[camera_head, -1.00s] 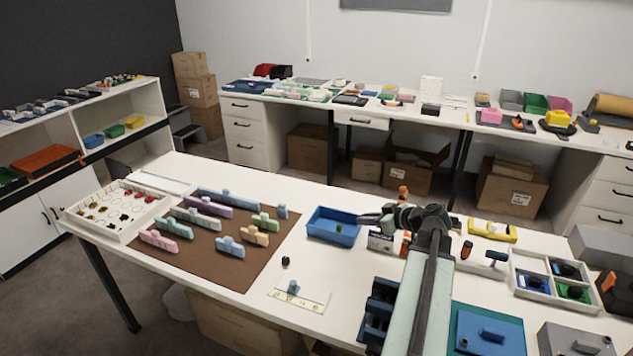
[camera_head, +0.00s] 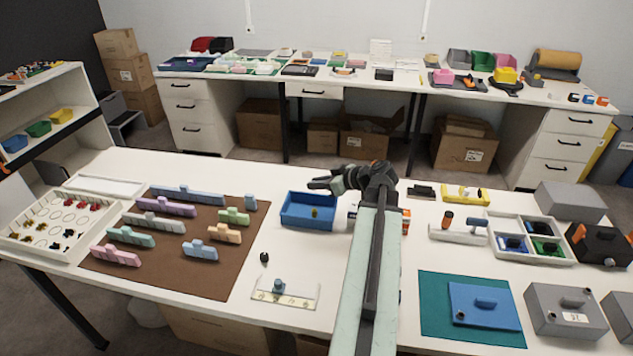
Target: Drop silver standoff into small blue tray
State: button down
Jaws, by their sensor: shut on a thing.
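The small blue tray (camera_head: 292,222) stands on the white bench, just right of the brown mat. A small olive-yellow thing (camera_head: 315,212) lies in it. My gripper (camera_head: 318,185) points left, at or above the tray's back rim in the picture. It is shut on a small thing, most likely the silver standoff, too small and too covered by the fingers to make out. I cannot tell the exact height above the tray.
The brown mat (camera_head: 240,265) with several pastel blocks lies left of the tray. A white plate with a blue knob (camera_head: 286,292) lies in front. A divided white tray (camera_head: 530,258) and a teal mat (camera_head: 436,322) are at right.

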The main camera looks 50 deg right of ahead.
notch_tip(320, 180, down, 6)
jog(key=b, duration=0.5)
jog(key=shift+w+a, duration=0.1)
jog(key=shift+r, duration=0.1)
jog(key=c, duration=1.3)
grip_release()
jog(key=p+v, duration=0.3)
jog(key=v, duration=0.5)
